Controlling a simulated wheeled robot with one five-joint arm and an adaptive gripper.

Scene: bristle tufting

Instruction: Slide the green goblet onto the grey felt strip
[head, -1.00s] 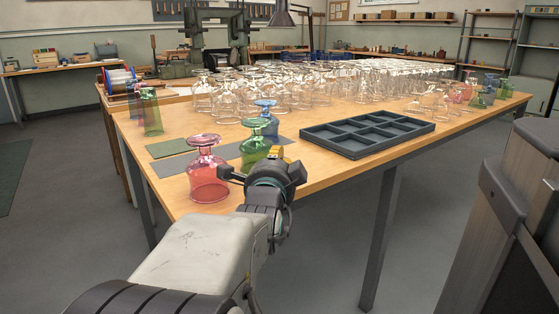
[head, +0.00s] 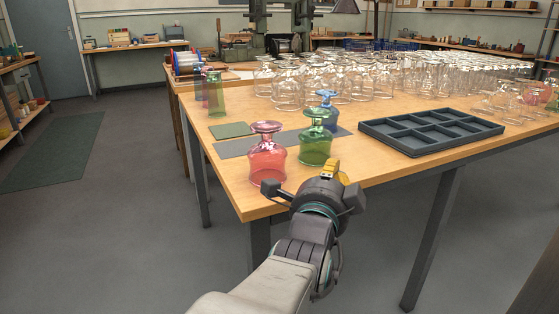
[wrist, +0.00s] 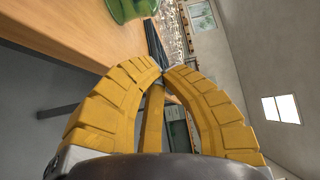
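The green goblet (head: 315,142) stands upside down on the bare wood, just in front of the grey felt strip (head: 234,149). Whether its far rim touches the strip I cannot tell. A blue goblet (head: 328,121) stands behind it at the strip, and a pink goblet (head: 267,158) stands to its left, in front of the strip. My gripper (head: 337,170) is at the table's front edge, to the near right of the green goblet and apart from it. In the wrist view its yellow fingers (wrist: 163,70) meet at the tips with nothing between them. Part of the green goblet (wrist: 126,8) shows at the top.
A dark compartment tray (head: 430,133) lies to the right. Many clear glasses (head: 370,80) crowd the table behind. A green mat (head: 232,130) and tall coloured glasses (head: 215,95) are at the left. Bare wood (head: 385,163) lies right of my gripper.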

